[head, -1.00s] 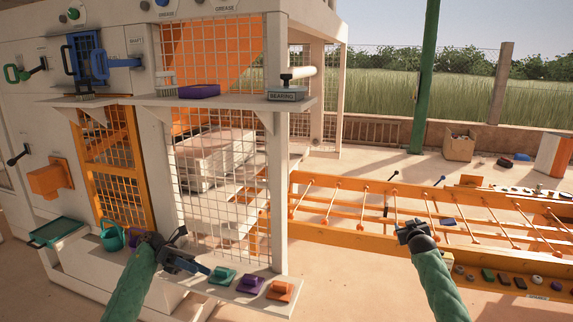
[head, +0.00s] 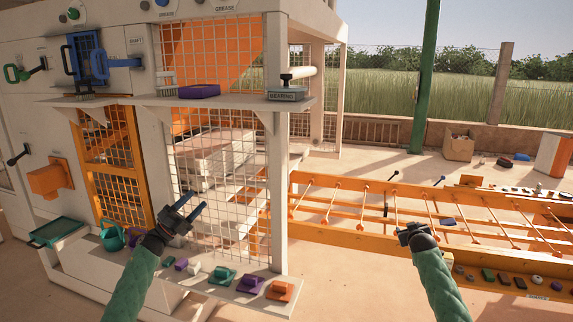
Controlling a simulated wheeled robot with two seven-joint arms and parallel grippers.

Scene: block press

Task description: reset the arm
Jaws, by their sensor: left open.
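My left gripper (head: 186,209) is open and empty, raised in front of the white mesh panel, with its two dark fingers pointing up and right. It is above the lower white shelf (head: 207,284). My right gripper (head: 406,231) is near the orange roller conveyor (head: 350,240); its fingers are too small and dark to tell whether they are open. The lower shelf carries a teal block (head: 222,275), a purple block (head: 250,283), an orange block (head: 280,290), and several smaller pieces left of them.
The upper shelf (head: 225,103) holds a purple block (head: 199,92) and a grey bearing box (head: 287,94). A teal watering can (head: 112,236) and a green tray (head: 56,232) stand left of my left arm. Several small parts lie on the ledge beside my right arm.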

